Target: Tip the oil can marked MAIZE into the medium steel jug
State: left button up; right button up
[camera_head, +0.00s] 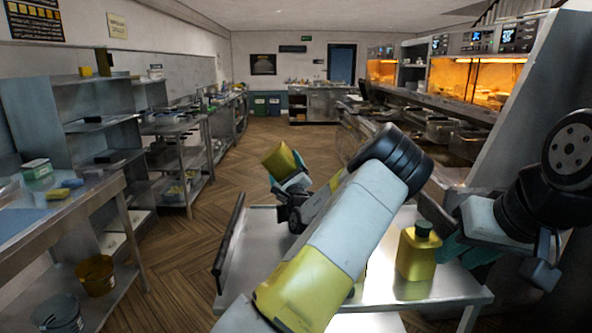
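A yellow-gold oil can (416,255) with a dark green cap stands upright on the steel cart top; no marking on it is readable. My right gripper (452,248), with teal fingers, is just right of this can. I cannot tell whether its fingers are apart or touch the can. My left gripper (292,184) is beyond the big yellow and white arm link and looks shut on a second gold, box-shaped can (278,160), tilted and raised above the cart's far side. Its marking is not readable. I see no steel jug; my arm hides much of the cart.
The steel cart (245,260) has a dark handle (229,243) on its left. Steel shelves and a bench (40,235) line the left, with gold (95,275) and grey (58,314) buckets below. The lit frying range (460,80) is at the right. The wooden floor between is clear.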

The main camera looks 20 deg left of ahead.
pick_arm(q)
jog(key=shift+w+d+r+m+t+h, duration=0.1)
jog(key=shift+d+r+m+t+h, duration=0.15)
jog(key=shift+m, duration=0.4)
jog(key=shift+w+d+m+t+h, duration=0.15)
jog(key=shift+d+m, duration=0.2)
jog(key=shift+m, duration=0.25)
jog(key=shift+d+r+m+t+h, duration=0.1)
jog(key=shift+d+r+m+t, duration=0.15)
jog(key=shift+m, duration=0.4)
jog(key=shift+f, duration=0.15)
dwell(2.9)
dwell(0.8)
